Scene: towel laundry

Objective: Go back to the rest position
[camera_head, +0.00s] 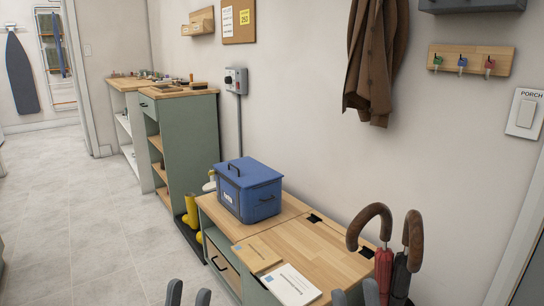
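My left gripper (188,295) shows at the bottom edge of the head view, left of the bench. Only its two grey fingertips are in view, with a clear gap and nothing seen between them. My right gripper (355,295) shows at the bottom edge too, near the front of the bench and left of the umbrellas. Its two fingertips are also apart, with nothing seen between them. The rest of both grippers and arms is below the picture. No towel is seen in either gripper.
A wooden-topped bench (322,262) runs along the wall, holding a blue lidded box (248,190), a brown booklet (257,253) and a white booklet (290,285). Umbrellas (383,270) stand at its right. Yellow boots (191,212) and a green cabinet (190,140) stand beyond. The tiled floor (90,220) at left is clear.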

